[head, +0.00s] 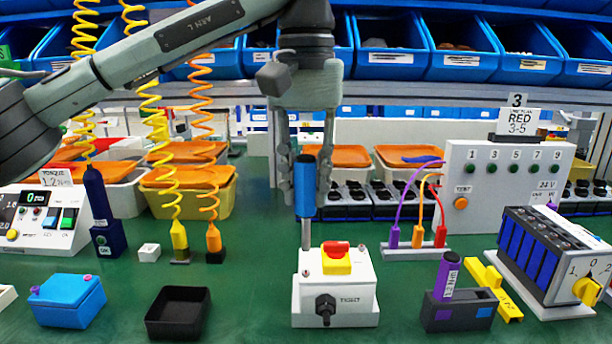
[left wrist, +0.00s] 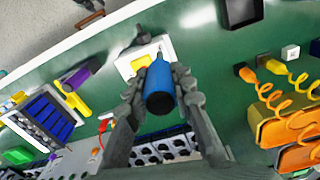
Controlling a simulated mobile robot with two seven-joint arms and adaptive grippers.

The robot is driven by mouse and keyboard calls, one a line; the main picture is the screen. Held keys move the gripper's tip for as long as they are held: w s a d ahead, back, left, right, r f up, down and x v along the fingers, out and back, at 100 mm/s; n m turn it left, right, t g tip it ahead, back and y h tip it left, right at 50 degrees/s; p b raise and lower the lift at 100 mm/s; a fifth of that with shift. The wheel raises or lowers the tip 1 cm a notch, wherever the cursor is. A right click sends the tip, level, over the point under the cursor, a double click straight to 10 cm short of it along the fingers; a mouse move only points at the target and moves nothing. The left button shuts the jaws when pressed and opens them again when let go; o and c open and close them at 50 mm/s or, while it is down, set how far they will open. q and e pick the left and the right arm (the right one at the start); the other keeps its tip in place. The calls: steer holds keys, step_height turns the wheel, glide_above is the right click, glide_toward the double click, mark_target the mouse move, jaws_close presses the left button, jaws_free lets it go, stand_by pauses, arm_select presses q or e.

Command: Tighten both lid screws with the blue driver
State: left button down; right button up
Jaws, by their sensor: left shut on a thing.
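My left gripper (head: 304,205) is shut on the blue driver (head: 305,187), which hangs upright with its metal shaft pointing down. The shaft's tip is at the back left of the white switch box (head: 350,282); whether it touches the lid cannot be told. The box has a yellow plate with a red knob (head: 337,247) on top and a black rotary knob (head: 325,307) in front. Small screw-like spots show on the lid, one at the right (head: 362,250). In the left wrist view the blue handle (left wrist: 160,85) sits between the fingers, hiding part of the box. My right gripper is out of view.
A black tray (head: 179,313) and a blue box (head: 69,300) stand left of the switch box. A grey holder (head: 458,311) with a purple driver (head: 449,273) and a rotary switch unit (head: 550,260) stand right. Yellow and orange coiled cables hang at left.

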mark_target(306, 204)
arm_select(q)
step_height(306, 204, down, 3)
steer(key=shift+r+b, duration=0.1)
steer(key=shift+b, duration=0.55)
steer(key=n, duration=1.1)
steer(key=shift+f+n, duration=0.2)
steer(key=shift+n, duration=0.1)
steer(key=n, duration=0.4)
steer(key=shift+n, duration=0.5)
steer(key=n+b, duration=0.1)
steer(key=n, duration=0.3)
steer(key=shift+n, duration=0.3)
steer(key=n, duration=0.2)
steer(key=shift+n, duration=0.4)
steer(key=n+b, duration=0.1)
steer(key=n, duration=0.2)
steer(key=shift+n, duration=0.4)
steer(key=n, duration=0.4)
steer(key=shift+b, duration=0.4)
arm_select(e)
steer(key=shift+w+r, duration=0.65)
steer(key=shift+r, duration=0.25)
